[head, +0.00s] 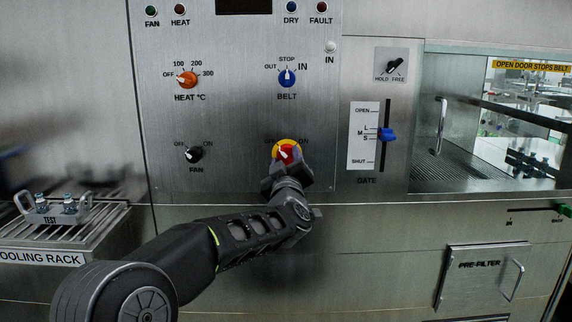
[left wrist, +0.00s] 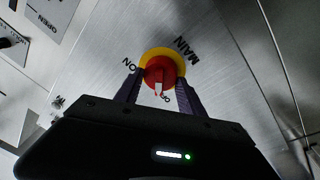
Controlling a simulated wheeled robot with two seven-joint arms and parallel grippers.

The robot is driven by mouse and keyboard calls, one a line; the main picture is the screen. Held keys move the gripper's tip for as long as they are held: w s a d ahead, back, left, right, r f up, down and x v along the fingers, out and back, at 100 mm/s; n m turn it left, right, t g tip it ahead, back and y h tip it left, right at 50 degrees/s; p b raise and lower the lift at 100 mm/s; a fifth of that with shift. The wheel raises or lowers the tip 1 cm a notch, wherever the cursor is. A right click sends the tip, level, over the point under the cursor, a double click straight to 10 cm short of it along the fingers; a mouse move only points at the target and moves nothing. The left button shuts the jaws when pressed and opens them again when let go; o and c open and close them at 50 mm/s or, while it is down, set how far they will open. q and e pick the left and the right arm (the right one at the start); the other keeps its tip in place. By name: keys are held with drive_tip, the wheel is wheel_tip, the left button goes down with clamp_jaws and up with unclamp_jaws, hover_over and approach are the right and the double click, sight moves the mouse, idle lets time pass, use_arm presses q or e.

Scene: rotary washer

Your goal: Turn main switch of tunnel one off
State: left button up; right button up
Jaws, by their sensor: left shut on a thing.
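The main switch is a red knob on a yellow disc (head: 285,146), low on the upright steel panel. It also shows in the left wrist view (left wrist: 162,70), by the printed words MAIN and ON. My left gripper (head: 284,168) reaches up to it from below; its dark fingers (left wrist: 160,92) stand on either side of the red knob, shut on it. The knob's white mark points up and left in the head view, and toward the partly hidden OFF lettering in the wrist view. My right gripper is not in view. No tunnel number is readable.
A black fan knob (head: 194,154) sits left of the switch, with an orange heat knob (head: 187,79) and blue belt knob (head: 287,77) above. The blue gate slider (head: 386,134) is to the right. A cooling rack (head: 75,235) juts out at left.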

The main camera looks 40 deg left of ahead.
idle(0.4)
use_arm(q)
drive_tip(key=o, duration=1.4)
drive_tip(key=shift+c, duration=0.2)
drive_tip(key=v, duration=0.7)
drive_tip(key=shift+s+d, duration=0.3)
drive_tip(key=shift+f, duration=0.15)
